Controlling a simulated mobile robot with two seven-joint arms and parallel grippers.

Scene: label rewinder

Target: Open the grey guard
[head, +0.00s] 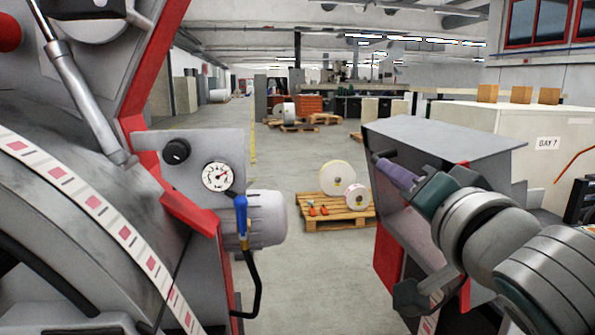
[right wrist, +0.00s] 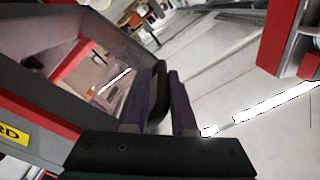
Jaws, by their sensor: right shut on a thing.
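The grey guard (head: 445,138) stands at the right in the head view, a grey box-like cover with red edging. Its dark handle (head: 381,157) sticks out at its left end. My right gripper (head: 392,170) has purple fingers and is shut on this handle. In the right wrist view the dark handle (right wrist: 159,92) lies between the two fingers. There the guard's frame (right wrist: 75,75) with a window and a yellow label (right wrist: 12,133) fills the left. How far the guard stands open is hard to tell. My left gripper is out of view.
A machine with a striped label web (head: 125,232), a gauge (head: 217,177) and a blue-handled valve (head: 241,215) fills the left. A pallet (head: 335,222) with white rolls lies on the floor beyond. The floor between (head: 310,280) is clear.

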